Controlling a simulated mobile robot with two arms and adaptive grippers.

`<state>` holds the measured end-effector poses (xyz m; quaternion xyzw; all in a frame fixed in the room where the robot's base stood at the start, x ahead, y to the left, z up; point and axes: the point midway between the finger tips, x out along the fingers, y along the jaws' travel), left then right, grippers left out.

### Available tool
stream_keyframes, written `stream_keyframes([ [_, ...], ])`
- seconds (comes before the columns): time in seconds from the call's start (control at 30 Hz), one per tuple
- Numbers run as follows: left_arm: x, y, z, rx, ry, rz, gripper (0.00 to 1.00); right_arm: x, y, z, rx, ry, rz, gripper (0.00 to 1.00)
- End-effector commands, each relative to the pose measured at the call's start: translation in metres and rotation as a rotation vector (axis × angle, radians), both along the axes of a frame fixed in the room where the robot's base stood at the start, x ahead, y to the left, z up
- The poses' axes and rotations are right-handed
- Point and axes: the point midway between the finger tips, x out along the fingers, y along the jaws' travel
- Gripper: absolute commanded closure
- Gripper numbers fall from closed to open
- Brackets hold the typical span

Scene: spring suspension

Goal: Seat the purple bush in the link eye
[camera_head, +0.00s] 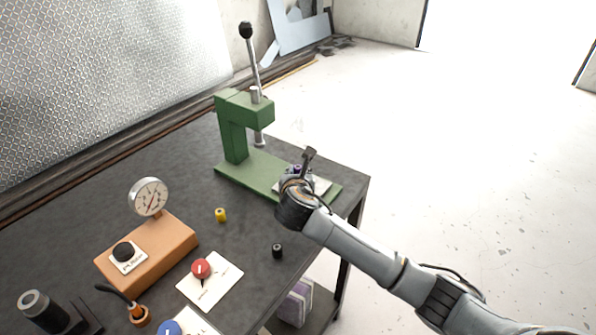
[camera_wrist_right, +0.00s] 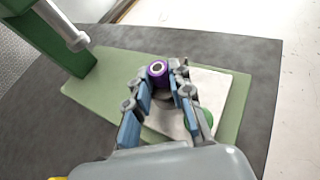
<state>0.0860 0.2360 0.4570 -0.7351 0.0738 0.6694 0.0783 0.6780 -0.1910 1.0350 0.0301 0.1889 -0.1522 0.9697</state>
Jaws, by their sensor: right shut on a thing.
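The purple bush (camera_wrist_right: 157,72) stands between the fingertips of my right gripper (camera_wrist_right: 161,88), which is shut on it. In the head view the bush (camera_head: 297,168) shows only as a small purple spot by my right gripper (camera_head: 295,178), over the green press base. A white plate (camera_wrist_right: 212,88) lies on the base under the fingers. I cannot make out the link eye; the fingers and bush cover the spot below. I cannot tell whether the bush touches anything under it. My left gripper is not in view.
The green press (camera_head: 235,125) with its upright lever stands behind my gripper. A yellow bush (camera_head: 220,215) and a black bush (camera_head: 277,251) stand on the dark table (camera_head: 110,185). An orange gauge box (camera_head: 150,255) and a red knob (camera_head: 201,268) are at left and front.

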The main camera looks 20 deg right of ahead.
Motion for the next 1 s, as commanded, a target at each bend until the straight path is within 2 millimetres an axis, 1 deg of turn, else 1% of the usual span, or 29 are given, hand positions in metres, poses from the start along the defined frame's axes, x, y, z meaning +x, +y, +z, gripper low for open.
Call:
stream_keyframes([
  [0.03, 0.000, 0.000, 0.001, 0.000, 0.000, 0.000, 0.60, -0.002, 0.000, -0.007, -0.001, 0.012, -0.001, 1.00],
  [0.23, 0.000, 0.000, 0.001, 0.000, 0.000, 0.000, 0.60, -0.003, 0.000, -0.014, -0.001, 0.019, -0.003, 1.00],
  [0.27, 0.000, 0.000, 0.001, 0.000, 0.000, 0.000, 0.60, -0.003, 0.000, -0.015, 0.000, 0.021, -0.003, 0.73],
  [0.3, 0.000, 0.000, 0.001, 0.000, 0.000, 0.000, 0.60, -0.003, 0.000, -0.015, 0.000, 0.022, -0.004, 0.65],
  [0.33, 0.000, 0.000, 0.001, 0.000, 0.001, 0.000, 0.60, -0.003, 0.000, -0.016, 0.000, 0.024, -0.003, 0.59],
  [0.37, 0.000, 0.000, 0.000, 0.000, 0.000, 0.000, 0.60, -0.004, 0.000, -0.016, 0.000, 0.024, -0.003, 0.56],
  [0.8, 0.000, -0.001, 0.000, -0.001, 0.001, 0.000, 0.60, -0.004, 0.000, -0.017, -0.003, 0.027, -0.003, 0.56],
  [0.87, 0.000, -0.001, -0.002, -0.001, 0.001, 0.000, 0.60, -0.004, 0.001, -0.014, -0.002, 0.027, -0.002, 0.56],
  [0.97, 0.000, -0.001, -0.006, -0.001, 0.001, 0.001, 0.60, -0.005, 0.002, -0.004, -0.001, 0.025, -0.001, 0.56],
  [1.0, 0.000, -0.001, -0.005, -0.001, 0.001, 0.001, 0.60, -0.011, 0.004, -0.002, -0.002, 0.025, 0.002, 0.56],
])
